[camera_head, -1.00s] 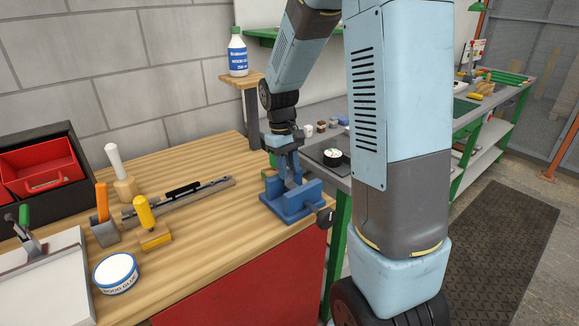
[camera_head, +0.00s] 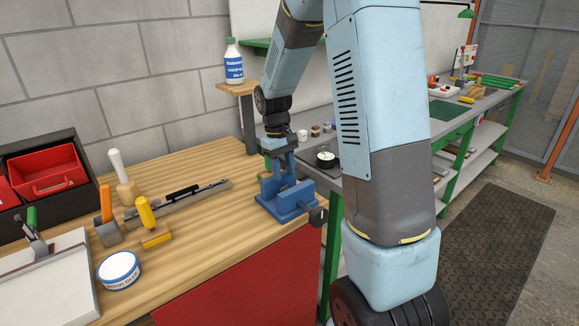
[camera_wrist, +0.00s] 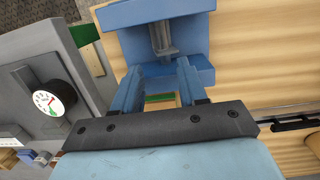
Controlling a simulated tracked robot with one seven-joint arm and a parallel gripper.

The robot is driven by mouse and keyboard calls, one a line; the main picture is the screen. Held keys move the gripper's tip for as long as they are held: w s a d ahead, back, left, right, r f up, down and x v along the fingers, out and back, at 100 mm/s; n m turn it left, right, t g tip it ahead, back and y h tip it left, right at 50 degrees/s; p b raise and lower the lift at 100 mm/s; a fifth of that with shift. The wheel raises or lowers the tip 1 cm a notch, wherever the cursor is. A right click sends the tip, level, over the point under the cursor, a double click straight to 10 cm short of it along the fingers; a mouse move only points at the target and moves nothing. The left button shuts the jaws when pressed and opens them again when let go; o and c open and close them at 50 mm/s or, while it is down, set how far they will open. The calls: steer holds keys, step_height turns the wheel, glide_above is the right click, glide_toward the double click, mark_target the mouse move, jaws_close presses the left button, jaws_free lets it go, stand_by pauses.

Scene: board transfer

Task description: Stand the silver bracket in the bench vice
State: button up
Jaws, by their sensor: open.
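The blue bench vice (camera_head: 289,206) stands at the right end of the wooden bench, near its corner. My gripper (camera_head: 281,178) points down over it. In the wrist view the vice (camera_wrist: 196,40) is at the top, and my two blue fingers (camera_wrist: 158,68) are spread apart, reaching to its near jaw. A grey metal piece (camera_wrist: 163,40) shows between the vice jaws. I cannot tell whether it is the silver bracket or part of the vice. No other piece in view is clearly the bracket, and nothing is visibly gripped between my fingers.
Left of the vice lie a grey bar (camera_head: 208,190) with a black piece, a yellow-handled tool (camera_head: 146,213) and a glue tin (camera_head: 119,271). A red drawer bin (camera_head: 45,172) is farther left. A grey bench with a round dial (camera_head: 326,158) adjoins on the right.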

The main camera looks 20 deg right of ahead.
steer(key=shift+s+a+f+g, duration=0.2)
steer(key=shift+s+f, duration=0.25)
steer(key=shift+f, duration=0.35)
steer(key=shift+s+a+f+g, duration=0.2)
steer(key=shift+s+f, duration=0.25)
steer(key=shift+f, duration=0.35)
steer(key=shift+w+r, duration=0.95)
steer(key=w+r, duration=0.3)
steer(key=w, duration=0.1)
glide_toward(284, 187)
step_height(284, 187, up, 3)
steer(key=w, duration=0.1)
steer(key=shift+d+r+t, duration=0.2)
steer(key=shift+d+t, duration=0.1)
steer(key=shift+t, duration=0.1)
steer(key=shift+s+r, duration=0.1)
